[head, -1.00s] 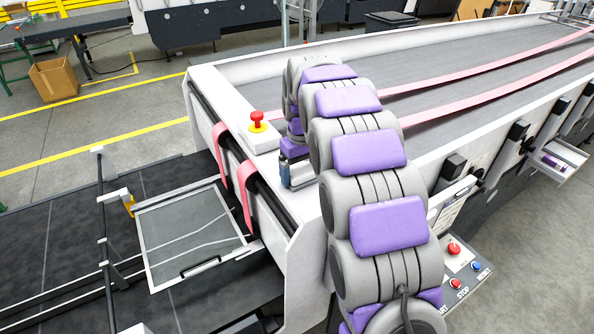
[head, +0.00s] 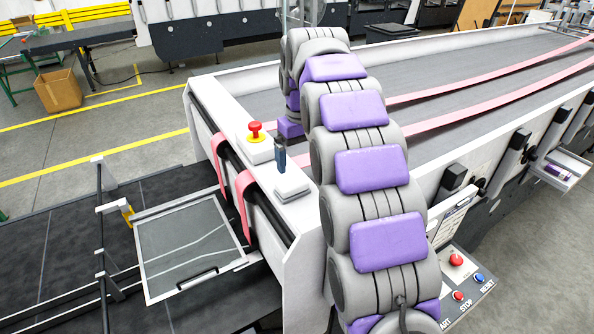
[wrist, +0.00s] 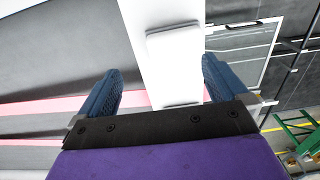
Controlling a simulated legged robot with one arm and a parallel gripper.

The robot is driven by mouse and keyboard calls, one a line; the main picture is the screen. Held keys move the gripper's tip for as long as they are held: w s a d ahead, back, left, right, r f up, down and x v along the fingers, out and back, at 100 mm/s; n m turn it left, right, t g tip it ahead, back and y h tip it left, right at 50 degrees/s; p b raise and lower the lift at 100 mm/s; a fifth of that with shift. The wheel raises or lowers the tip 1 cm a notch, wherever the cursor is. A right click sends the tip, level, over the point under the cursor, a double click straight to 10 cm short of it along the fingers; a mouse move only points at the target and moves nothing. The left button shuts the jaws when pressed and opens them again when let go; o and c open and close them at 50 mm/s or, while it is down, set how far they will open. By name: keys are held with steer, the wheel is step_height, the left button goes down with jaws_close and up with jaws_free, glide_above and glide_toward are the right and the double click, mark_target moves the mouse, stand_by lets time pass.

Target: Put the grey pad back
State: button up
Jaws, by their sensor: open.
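The grey pad (head: 293,189) is a pale, flat block lying on the white end rail (head: 222,110) of the machine, in front of the red stop button. It looks stacked on a similar pale base; the exact seam is hard to tell. In the wrist view the pad (wrist: 178,55) lies on the white rail beyond the fingertips, clear of both. My gripper (head: 280,155) is open and empty, just behind and above the pad in the head view. Its two blue fingers (wrist: 162,70) spread either side of the rail in the wrist view.
A red stop button (head: 255,131) with a yellow ring stands on a white box beside my gripper. Pink belts (head: 470,103) run along the grey bed. A glass-like panel (head: 188,245) lies at lower left. A control panel (head: 462,285) sits at lower right.

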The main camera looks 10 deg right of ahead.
mark_target(293, 180)
step_height(293, 180, up, 4)
steer(key=a, duration=0.2)
steer(key=s+f+m, duration=0.2)
steer(key=s, duration=1.6)
steer(key=s+f+g, duration=0.1)
steer(key=s+f, duration=0.4)
steer(key=s, duration=0.7)
steer(key=s+f+m, duration=0.1)
steer(key=s+f, duration=0.5)
steer(key=s, duration=0.6)
steer(key=shift+s+m+g, duration=0.2)
steer(key=shift+m+g, duration=0.1)
steer(key=shift+g, duration=0.1)
